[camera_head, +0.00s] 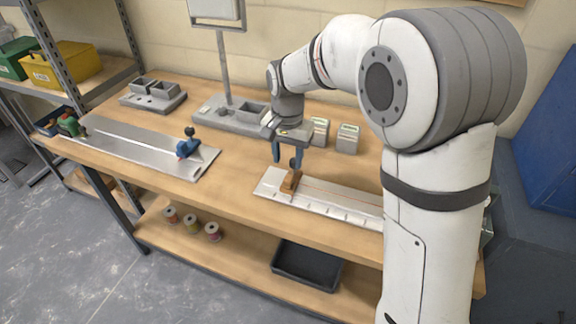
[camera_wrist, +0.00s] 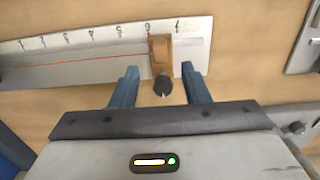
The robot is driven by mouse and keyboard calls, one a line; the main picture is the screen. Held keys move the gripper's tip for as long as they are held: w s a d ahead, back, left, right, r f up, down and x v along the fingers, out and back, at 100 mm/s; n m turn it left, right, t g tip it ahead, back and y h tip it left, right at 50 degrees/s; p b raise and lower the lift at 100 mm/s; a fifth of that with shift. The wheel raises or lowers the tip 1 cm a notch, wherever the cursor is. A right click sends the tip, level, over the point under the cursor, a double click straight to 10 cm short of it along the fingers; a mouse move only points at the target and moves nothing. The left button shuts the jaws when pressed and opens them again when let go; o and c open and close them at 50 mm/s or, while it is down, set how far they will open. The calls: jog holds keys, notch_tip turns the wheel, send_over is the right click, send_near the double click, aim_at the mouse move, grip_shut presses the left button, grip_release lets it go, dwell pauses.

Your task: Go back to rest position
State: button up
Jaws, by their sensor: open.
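My gripper (camera_head: 287,152) hangs above the workbench over the near right board, its two blue fingers apart. In the wrist view my gripper (camera_wrist: 161,88) is open, with nothing held between the fingers. A wooden block (camera_head: 291,181) with a dark knob sits on the ruled board (camera_head: 334,202), just below the fingertips. In the wrist view the block (camera_wrist: 160,52) stands near the high-number end of the scale, and its dark knob (camera_wrist: 163,86) shows between the fingertips without visible contact.
A metal plate (camera_head: 140,147) with a blue knobbed slider (camera_head: 187,148) lies at left on the bench. A grey stand (camera_head: 228,113) with a post rises behind my gripper. Two small grey boxes (camera_head: 347,139) stand to its right. Bare wood (camera_head: 238,178) lies between plate and board.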

jog(key=shift+r, duration=0.15)
dwell(0.4)
jog(key=s+d+r+n+t, duration=0.1)
jog(key=s+d+r, duration=0.1)
jog(key=s+d, duration=0.8)
jog(key=s+d+r+n+t, duration=0.2)
jog(key=s+d+r, duration=0.1)
jog(key=s+d, duration=0.7)
jog(key=shift+s+d, duration=0.35)
jog(key=shift+d, duration=0.05)
jog(key=shift+o, duration=0.5)
dwell(0.4)
